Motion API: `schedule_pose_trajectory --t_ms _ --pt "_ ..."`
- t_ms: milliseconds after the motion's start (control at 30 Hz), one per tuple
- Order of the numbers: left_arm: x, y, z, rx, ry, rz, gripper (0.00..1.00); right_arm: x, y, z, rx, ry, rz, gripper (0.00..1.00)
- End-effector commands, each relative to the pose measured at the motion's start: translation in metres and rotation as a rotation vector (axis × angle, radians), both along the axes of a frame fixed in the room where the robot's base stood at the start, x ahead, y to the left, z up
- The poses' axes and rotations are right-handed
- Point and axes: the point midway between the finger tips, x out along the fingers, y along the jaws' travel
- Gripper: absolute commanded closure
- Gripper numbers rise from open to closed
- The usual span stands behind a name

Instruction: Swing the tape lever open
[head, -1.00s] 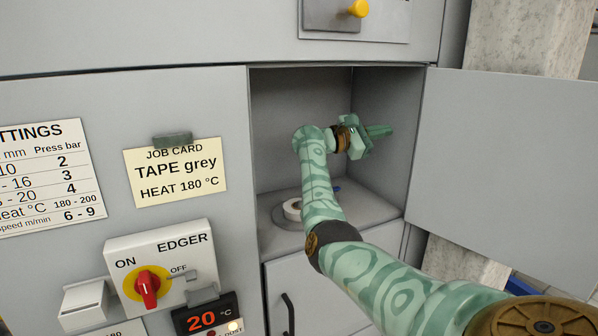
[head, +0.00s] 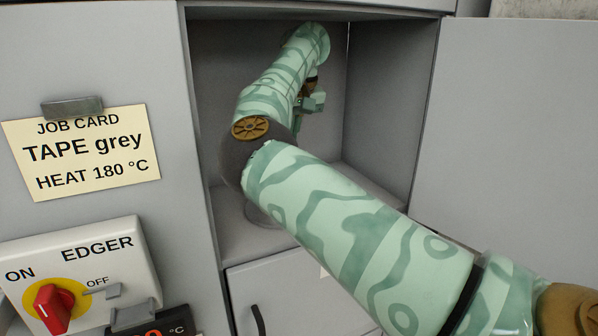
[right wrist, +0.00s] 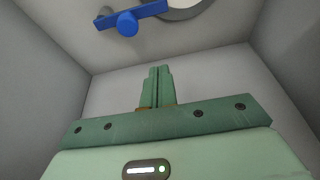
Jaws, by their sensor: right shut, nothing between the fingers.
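The blue tape lever (right wrist: 145,12) shows at the top of the right wrist view, a bar with a round blue knob (right wrist: 127,24). The white tape roll (right wrist: 184,3) on its grey disc is beside the lever, cut off by the top edge. My right gripper (right wrist: 158,72) is shut and empty, its fingertips apart from the lever. In the head view my right gripper (head: 310,104) is inside the open compartment (head: 225,90), partly behind my own arm. My arm hides the lever and tape there; only an edge of the grey disc (head: 258,216) shows. My left gripper is not in view.
The compartment's walls close in around my right arm. Its open door (head: 520,130) stands to the right. On the left are the job card (head: 85,150), reading TAPE grey, HEAT 180 °C, and the EDGER switch (head: 55,305). A closed lower door (head: 290,290) is below.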

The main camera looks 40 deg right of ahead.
Motion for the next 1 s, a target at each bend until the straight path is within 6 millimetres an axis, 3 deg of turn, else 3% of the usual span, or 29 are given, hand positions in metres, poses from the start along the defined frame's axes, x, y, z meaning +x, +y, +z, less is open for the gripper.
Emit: schedule_pose_trajectory --t_ms 267,733,1000 --pt "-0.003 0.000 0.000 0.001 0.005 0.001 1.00 0.002 -0.002 -0.008 -0.003 0.004 0.001 1.00" --pt "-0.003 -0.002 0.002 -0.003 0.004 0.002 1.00 0.031 -0.011 -0.096 -0.003 0.005 0.002 1.00" --pt "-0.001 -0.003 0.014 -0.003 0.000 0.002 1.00 0.001 -0.001 -0.093 -0.004 0.000 0.000 1.00"
